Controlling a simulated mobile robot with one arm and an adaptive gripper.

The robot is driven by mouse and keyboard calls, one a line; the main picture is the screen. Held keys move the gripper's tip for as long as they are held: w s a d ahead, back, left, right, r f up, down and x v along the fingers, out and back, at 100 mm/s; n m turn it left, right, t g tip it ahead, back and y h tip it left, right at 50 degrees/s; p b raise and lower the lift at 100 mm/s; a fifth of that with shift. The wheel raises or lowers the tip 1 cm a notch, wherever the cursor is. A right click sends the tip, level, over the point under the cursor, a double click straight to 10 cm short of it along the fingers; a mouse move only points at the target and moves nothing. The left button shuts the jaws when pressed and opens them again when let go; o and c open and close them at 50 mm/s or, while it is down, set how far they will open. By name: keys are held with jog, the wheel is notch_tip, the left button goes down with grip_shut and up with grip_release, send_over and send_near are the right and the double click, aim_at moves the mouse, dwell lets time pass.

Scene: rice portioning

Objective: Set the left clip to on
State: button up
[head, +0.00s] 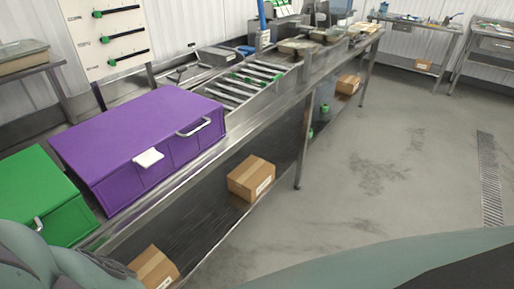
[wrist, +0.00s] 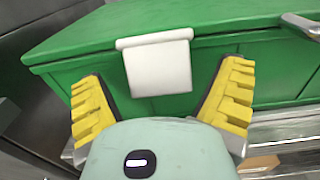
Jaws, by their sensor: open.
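A white clip (wrist: 158,65) is on the front edge of the green box (wrist: 80,48) in the wrist view. It hangs down over the box's front face. My gripper (wrist: 163,80) is open, with its yellow fingers spread on both sides of the clip. I cannot tell whether the fingers touch the box. In the head view the green box (head: 32,190) stands at the left, and its clip is hidden or out of frame. Another white clip (head: 148,157) sits at the front edge of the purple box (head: 125,130).
The boxes stand on a long steel table (head: 262,128). A metal handle (wrist: 300,24) sticks out from the green box to the right of my gripper. Cardboard boxes (head: 251,178) lie on the lower shelf. The floor (head: 390,150) on the right is clear.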

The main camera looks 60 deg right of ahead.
jog(key=c, duration=1.2)
jog(key=f+b, duration=0.1)
jog(key=b, duration=0.2)
jog(key=shift+w+t, duration=0.15)
jog(key=shift+t, duration=0.25)
jog(key=shift+w+r+t+b, duration=0.15)
jog(key=shift+t+b, duration=0.25)
jog(key=shift+b, duration=0.45)
jog(key=shift+r, duration=0.25)
jog(key=o, duration=1.2)
